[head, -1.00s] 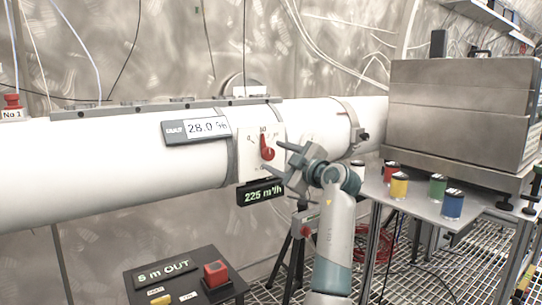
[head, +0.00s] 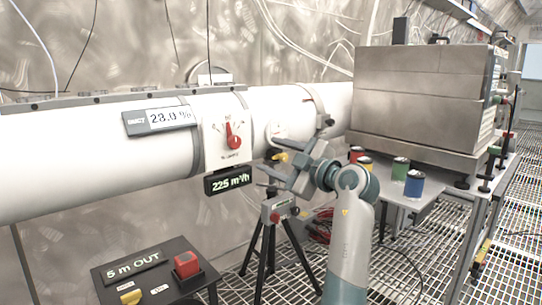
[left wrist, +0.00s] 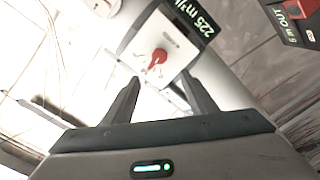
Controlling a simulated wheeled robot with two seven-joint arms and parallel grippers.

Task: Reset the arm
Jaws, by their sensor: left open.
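My left gripper (head: 281,170) is open and empty, in front of the white duct (head: 70,150) in the head view. It is to the right of the dial panel, apart from its red knob (head: 233,142). In the left wrist view both fingers (left wrist: 163,95) are spread with nothing between them. The dial's red knob (left wrist: 159,55) shows beyond the fingertips there. The green-lit display (head: 229,181) below the dial reads 225 m³/h. My right gripper is out of view.
A black control box (head: 140,275) with a red button (head: 187,264) and "5 m OUT" stands at lower left. A tripod (head: 268,245) stands behind my arm. Coloured canisters (head: 414,184) and a large steel box (head: 425,100) sit on a table at right. Grating floor shows at right.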

